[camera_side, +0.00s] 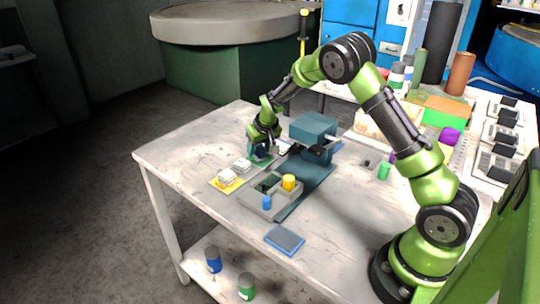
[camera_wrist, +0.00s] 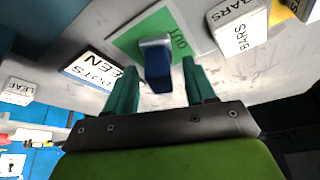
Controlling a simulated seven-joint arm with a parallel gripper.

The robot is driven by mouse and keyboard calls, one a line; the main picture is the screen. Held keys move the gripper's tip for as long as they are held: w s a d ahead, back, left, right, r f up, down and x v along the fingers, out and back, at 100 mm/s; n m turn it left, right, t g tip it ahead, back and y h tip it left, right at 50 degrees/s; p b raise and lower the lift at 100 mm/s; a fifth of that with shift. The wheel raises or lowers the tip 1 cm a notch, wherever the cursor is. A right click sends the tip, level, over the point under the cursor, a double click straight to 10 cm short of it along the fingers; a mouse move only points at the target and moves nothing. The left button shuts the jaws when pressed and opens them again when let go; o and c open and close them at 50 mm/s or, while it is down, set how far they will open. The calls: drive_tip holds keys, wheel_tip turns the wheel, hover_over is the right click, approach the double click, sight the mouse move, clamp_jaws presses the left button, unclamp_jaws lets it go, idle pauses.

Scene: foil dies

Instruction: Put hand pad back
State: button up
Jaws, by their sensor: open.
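A dark blue block with a pale grey-blue end, perhaps the hand pad (camera_wrist: 157,66), stands on the green mat marked OUT (camera_wrist: 122,42) in the wrist view. My gripper (camera_wrist: 158,66) is open, with one green finger on each side of the block and a visible gap on both sides. In the side view my gripper (camera_side: 262,146) is low over the table's far left part, beside the teal press (camera_side: 314,128), and hides most of the block. A flat blue pad-like piece (camera_side: 285,239) lies near the table's front edge; I cannot tell whether it is the pad's place.
White dies marked BARS (camera_wrist: 243,30) stand near the green mat; in the side view white blocks sit on a yellow mat (camera_side: 219,187). A DOTS label (camera_wrist: 88,72) lies on the other side. A grey tray (camera_side: 257,202) holds yellow and blue pieces.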

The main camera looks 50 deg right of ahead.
drive_tip(key=s+a+r+t+y, duration=0.1)
drive_tip(key=s+a+r, duration=0.5)
drive_tip(key=r, duration=0.4)
drive_tip(key=s+a+r+t+y, duration=0.1)
drive_tip(key=s+a+r, duration=0.3)
drive_tip(key=s+r, duration=0.6)
drive_tip(key=s+a+r+y, duration=0.1)
drive_tip(key=s+a, duration=0.2)
drive_tip(key=s, duration=0.4)
drive_tip(key=s+a+r+t, duration=0.1)
drive_tip(key=s+a, duration=0.2)
drive_tip(key=s, duration=0.4)
drive_tip(key=shift+a+r+y, duration=0.2)
drive_tip(key=shift+a+y, duration=0.2)
